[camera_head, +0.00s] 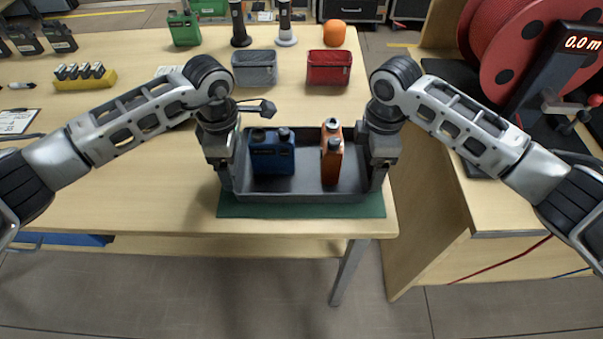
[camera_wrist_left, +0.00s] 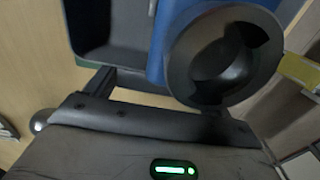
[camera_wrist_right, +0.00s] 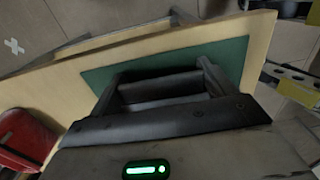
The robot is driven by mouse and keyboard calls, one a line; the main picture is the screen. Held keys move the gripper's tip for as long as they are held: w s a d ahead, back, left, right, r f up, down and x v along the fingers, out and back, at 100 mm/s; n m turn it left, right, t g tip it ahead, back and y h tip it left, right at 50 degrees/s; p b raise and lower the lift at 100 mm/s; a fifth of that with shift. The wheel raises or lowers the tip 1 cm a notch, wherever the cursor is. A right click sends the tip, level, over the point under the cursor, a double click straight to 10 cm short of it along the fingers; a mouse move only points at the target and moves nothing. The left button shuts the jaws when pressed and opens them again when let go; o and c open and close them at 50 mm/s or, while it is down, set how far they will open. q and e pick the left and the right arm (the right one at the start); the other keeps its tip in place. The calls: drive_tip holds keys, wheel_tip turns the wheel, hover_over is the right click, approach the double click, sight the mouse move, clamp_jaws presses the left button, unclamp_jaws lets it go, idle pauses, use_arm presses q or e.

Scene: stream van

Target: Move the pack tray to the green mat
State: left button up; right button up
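The pack tray (camera_head: 305,197) is a dark grey open box lying over the green mat (camera_head: 300,211) at the near edge of the table. A strip of mat shows in front; I cannot tell if the tray rests on it or is just above. A blue canister (camera_head: 272,158) and an orange canister (camera_head: 331,160) stand upright in the tray. My left gripper (camera_head: 225,165) is at the tray's left end and my right gripper (camera_head: 381,163) at its right end, both pointing down. Their fingertips are hidden. The mat also shows in the right wrist view (camera_wrist_right: 105,76).
A grey bin (camera_head: 254,68) and a red bin (camera_head: 329,68) stand behind the tray, with an orange object (camera_head: 334,33) farther back. A yellow battery holder (camera_head: 84,77) is on the left. A red reel (camera_head: 505,45) stands on the right bench.

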use_arm(q)
drive_tip(key=shift+o, duration=1.4)
drive_tip(key=shift+r, duration=0.1)
use_arm(e)
drive_tip(key=shift+o, duration=1.4)
drive_tip(key=shift+r, duration=0.1)
use_arm(q)
wheel_tip(320, 180, up, 12)
use_arm(e)
wheel_tip(320, 180, up, 12)
